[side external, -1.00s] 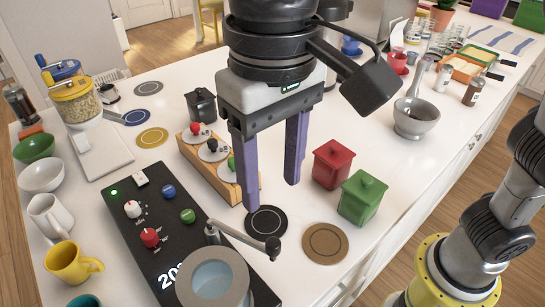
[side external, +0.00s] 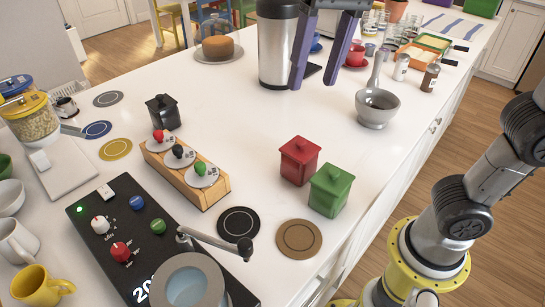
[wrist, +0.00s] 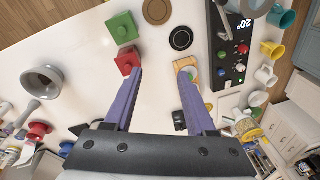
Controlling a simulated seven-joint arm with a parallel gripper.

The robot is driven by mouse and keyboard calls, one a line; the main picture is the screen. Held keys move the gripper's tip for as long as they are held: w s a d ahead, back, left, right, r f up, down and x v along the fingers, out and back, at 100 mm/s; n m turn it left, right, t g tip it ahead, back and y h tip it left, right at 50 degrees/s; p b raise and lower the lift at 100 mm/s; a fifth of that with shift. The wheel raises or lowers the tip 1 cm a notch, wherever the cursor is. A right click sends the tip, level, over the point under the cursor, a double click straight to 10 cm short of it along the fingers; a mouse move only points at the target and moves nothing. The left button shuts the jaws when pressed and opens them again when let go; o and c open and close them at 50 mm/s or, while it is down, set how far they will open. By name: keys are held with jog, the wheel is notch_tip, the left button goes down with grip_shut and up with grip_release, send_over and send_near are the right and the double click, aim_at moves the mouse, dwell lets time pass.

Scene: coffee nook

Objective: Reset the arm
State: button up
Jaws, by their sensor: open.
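My gripper (side external: 325,75) is at the top of the side view, high above the counter, with its two purple fingers apart and nothing between them. The wrist view also shows my gripper (wrist: 160,85) open and empty, with white counter between the fingers. Below it in that view are a red canister (wrist: 126,62) and a green canister (wrist: 122,27) on the left. A wooden rack (wrist: 184,65) is partly hidden behind the right finger.
The red canister (side external: 299,161) and green canister (side external: 330,190) stand beside the black coaster (side external: 239,222) and brown coaster (side external: 299,239). The wooden rack (side external: 190,180) holds three lids with coloured knobs. A mortar (side external: 376,108), a steel dispenser (side external: 277,45) and a black control box (side external: 85,235) stand around clear counter.

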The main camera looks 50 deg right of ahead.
jog(key=s+d+f+t, duration=0.1)
jog(key=s+d+f, duration=0.15)
jog(key=d, duration=0.25)
jog(key=s+d+f+t, duration=0.1)
jog(key=s+d+f, duration=0.15)
jog(key=d, duration=0.35)
jog(key=s+d+f+n+t, duration=0.1)
jog(key=f+n, duration=0.1)
jog(key=f, duration=0.3)
jog(key=s+d+f+n+t, duration=0.1)
jog(key=s+d+f+n, duration=0.1)
jog(key=f, duration=0.3)
jog(key=shift+f+h, duration=0.35)
jog(key=shift+h, duration=0.05)
